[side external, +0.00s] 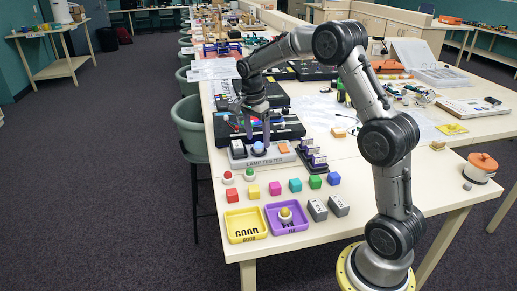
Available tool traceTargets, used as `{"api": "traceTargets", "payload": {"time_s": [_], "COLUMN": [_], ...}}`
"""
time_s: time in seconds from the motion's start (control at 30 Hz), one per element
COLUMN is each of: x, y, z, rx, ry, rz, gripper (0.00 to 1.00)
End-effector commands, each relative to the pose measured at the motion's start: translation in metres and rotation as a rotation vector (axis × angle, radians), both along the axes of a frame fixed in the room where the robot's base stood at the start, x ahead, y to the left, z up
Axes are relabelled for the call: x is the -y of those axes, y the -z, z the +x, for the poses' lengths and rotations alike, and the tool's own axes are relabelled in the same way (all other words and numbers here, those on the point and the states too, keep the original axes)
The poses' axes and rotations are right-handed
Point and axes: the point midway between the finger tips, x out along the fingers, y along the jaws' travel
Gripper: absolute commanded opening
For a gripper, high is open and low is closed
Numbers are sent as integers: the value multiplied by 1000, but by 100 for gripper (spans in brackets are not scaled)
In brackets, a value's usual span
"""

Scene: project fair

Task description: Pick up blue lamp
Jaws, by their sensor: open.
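The blue lamp (257,149) sits on the grey lamp tester (264,160), between a dark block on its left and an orange square on its right. My gripper (258,138) points down just above the blue lamp, with its fingers apart and nothing visibly held. Whether the fingertips reach beside the lamp or stay above it, I cannot tell from this view. The lamp's base is hard to make out.
A red-topped lamp (228,177) and a green-topped lamp (250,174) stand in front of the tester. Several coloured cubes form a row. A yellow tray (235,237) and a purple tray (303,224) holding a yellow-topped lamp (286,214) lie near the front edge. Black cases stand behind.

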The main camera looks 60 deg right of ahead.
Motion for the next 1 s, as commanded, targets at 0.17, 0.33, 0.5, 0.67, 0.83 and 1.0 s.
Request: {"api": "traceTargets", "payload": {"time_s": [0.17,0.33,0.5,0.67,0.83,1.0], "x": [2,3,3,3,3,3], "y": [19,21,21,21,21,20], "z": [-1,0,0,0,0,0], "rx": [0,1,1,1,1,1], "ry": [0,0,0,0,0,0], "rz": [0,0,0,0,0,-1], "gripper": [76,76,64,35,4,0]}}
